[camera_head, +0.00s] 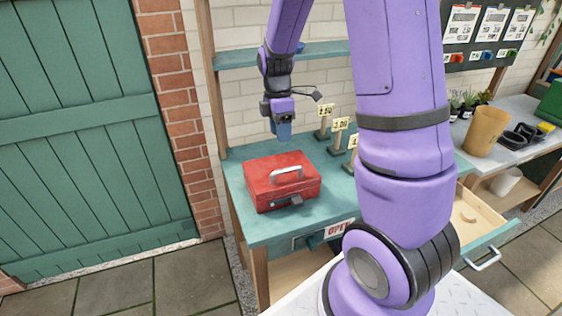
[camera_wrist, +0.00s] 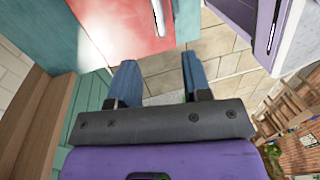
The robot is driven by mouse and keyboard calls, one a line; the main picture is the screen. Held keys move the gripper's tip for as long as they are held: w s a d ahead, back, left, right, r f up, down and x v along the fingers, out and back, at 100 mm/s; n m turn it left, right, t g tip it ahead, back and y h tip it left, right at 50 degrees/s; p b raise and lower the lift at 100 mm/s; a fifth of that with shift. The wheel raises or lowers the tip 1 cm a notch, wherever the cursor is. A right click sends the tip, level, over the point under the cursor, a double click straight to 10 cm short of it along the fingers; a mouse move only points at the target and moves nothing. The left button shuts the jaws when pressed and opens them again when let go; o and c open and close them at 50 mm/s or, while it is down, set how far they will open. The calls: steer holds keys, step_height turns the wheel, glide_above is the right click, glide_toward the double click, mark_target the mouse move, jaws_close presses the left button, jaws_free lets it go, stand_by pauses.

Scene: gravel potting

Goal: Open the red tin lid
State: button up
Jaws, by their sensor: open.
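The red tin (camera_head: 262,190) sits on the teal bench (camera_head: 262,232) with its lid (camera_head: 262,168) shut. A pale handle lies over the lid, and a grey latch (camera_head: 296,199) shows at the front. My gripper (camera_head: 283,134) hangs above the back part of the tin in the head view, apart from it. In the wrist view its two blue fingers (camera_wrist: 157,72) are spread with nothing between them. Part of the red tin (camera_wrist: 115,22) shows beyond them at the top, with its handle at the picture's edge.
Several price-sign stands (camera_head: 324,120) stand behind and right of the tin, partly hidden by my arm. A wooden drawer (camera_head: 468,216) is pulled out at the right. A tan pot (camera_head: 486,131) stands on the right-hand counter. The bench left of the tin is clear.

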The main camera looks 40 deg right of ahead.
steer(key=f, duration=0.1)
glide_above(281, 167)
steer(key=s+a, duration=0.3)
steer(key=s, duration=0.2)
step_height(281, 167, down, 10)
steer(key=shift+f, duration=0.1)
steer(key=shift+c, duration=0.2)
jaws_close()
